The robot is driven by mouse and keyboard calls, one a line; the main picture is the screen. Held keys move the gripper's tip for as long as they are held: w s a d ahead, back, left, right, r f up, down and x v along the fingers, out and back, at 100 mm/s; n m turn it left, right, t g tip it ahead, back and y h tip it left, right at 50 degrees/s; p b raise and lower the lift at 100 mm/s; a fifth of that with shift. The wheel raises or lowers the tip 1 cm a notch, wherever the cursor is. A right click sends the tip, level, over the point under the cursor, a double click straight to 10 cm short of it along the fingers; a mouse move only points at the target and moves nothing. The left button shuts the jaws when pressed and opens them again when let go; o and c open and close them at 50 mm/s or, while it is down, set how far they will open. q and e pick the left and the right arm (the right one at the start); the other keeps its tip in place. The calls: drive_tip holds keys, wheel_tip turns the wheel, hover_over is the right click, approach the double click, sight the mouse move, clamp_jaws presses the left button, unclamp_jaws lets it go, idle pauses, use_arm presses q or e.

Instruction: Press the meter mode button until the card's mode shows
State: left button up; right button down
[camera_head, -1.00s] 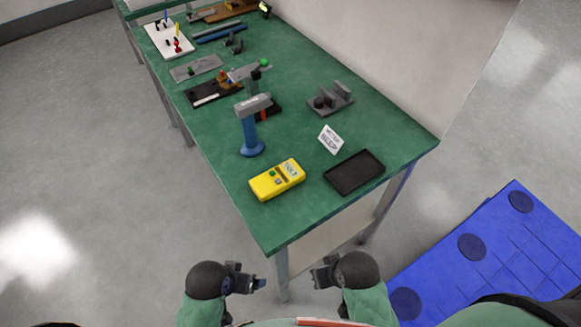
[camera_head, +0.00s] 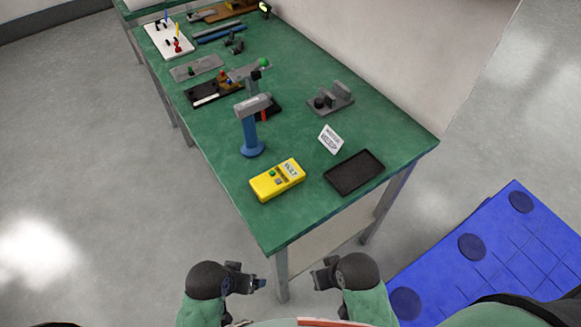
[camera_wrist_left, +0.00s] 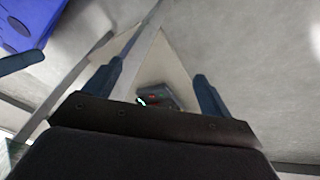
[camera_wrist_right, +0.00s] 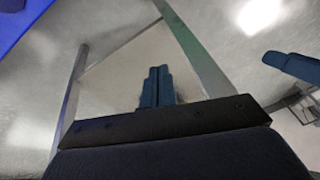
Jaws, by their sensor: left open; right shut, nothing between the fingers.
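The yellow meter (camera_head: 263,188) lies on the green table near its front edge. It has a green button (camera_head: 272,174), a grey button (camera_head: 278,181) and a small light display (camera_head: 290,168) whose text is too small to read surely. A white card (camera_head: 330,139) stands tilted behind and right of the meter; its print is blurred. My left gripper (camera_head: 262,283) is open and empty, below the table's front edge and apart from the meter. My right gripper (camera_head: 315,278) is shut and empty, beside it. The wrist views show the left fingers (camera_wrist_left: 160,85) apart and the right fingers (camera_wrist_right: 157,85) together.
A black tray (camera_head: 354,172) lies right of the meter. A blue-based upright tool (camera_head: 251,138) stands behind it. A grey fixture (camera_head: 330,99) and several boards sit farther back on the green table (camera_head: 222,163). A blue mat (camera_head: 480,265) lies on the floor at right.

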use_arm(q)
drive_tip(key=shift+d+r, duration=0.1)
use_arm(e)
drive_tip(key=shift+w+r, duration=0.2)
drive_tip(key=shift+w, duration=0.05)
use_arm(q)
drive_tip(key=shift+g+y, duration=0.4)
drive_tip(key=a+r+p, duration=0.1)
drive_tip(key=s+a+r+p, duration=0.1)
drive_tip(key=a+r, duration=0.1)
drive_tip(key=shift+s+a+r, duration=0.1)
drive_tip(key=shift+r, duration=0.2)
use_arm(e)
drive_tip(key=shift+g+h, duration=0.4)
drive_tip(key=d+r, duration=0.1)
drive_tip(key=s+d+r, duration=0.1)
drive_tip(key=d+r, duration=0.1)
drive_tip(key=shift+s+r, duration=0.25)
drive_tip(key=shift+s, duration=0.05)
